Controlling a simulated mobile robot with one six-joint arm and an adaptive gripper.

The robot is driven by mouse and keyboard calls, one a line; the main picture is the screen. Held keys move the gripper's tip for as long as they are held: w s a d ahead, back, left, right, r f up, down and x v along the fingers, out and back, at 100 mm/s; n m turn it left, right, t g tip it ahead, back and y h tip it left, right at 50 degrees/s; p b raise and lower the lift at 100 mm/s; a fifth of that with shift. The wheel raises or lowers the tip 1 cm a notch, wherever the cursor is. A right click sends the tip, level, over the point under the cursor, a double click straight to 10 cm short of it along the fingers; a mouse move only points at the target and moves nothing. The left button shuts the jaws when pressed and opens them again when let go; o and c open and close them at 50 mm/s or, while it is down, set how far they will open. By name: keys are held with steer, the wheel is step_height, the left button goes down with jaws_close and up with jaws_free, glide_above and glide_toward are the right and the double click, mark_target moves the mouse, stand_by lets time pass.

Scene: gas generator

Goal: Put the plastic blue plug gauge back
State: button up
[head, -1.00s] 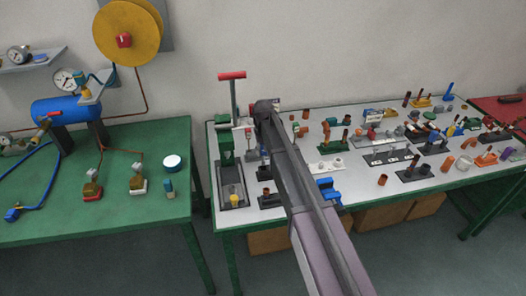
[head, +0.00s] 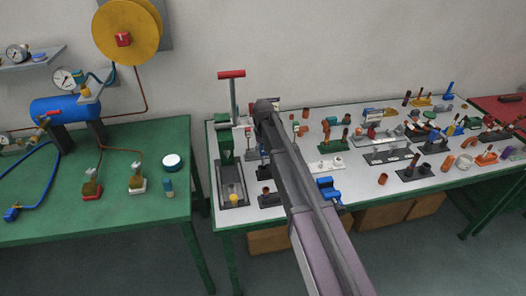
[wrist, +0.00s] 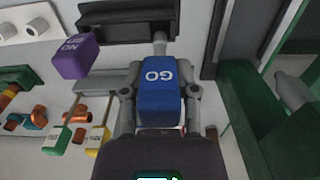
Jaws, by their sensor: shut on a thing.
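The blue plug gauge (wrist: 160,92), marked GO, is between the fingers of my gripper (wrist: 160,108) in the wrist view. Its grey pin (wrist: 160,43) points toward the top of the picture, beside the right end of a black holder (wrist: 115,30). I cannot tell whether the pin touches the holder. A purple NO GO piece (wrist: 75,58) is to the left of my gripper, apart from it. In the head view my arm hides the gripper and the blue gauge.
Copper fittings (wrist: 70,115) and green and yellow tags (wrist: 97,138) are at lower left in the wrist view. A green frame (wrist: 262,115) stands close on the right. In the head view, the white tabletop (head: 345,205) is crowded with gauges and fittings.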

mark_target(263, 160)
steer(key=shift+f+b, duration=2.75)
steer(key=shift+f, duration=0.05)
steer(key=o, duration=1)
steer(key=shift+o, duration=0.2)
steer(key=shift+r, duration=0.25)
step_height(263, 160, up, 10)
steer(key=p, duration=1)
steer(key=shift+f, duration=0.2)
steer(key=s+d+m, duration=0.3)
steer(key=s+d, duration=2)
steer(key=s, duration=0.3)
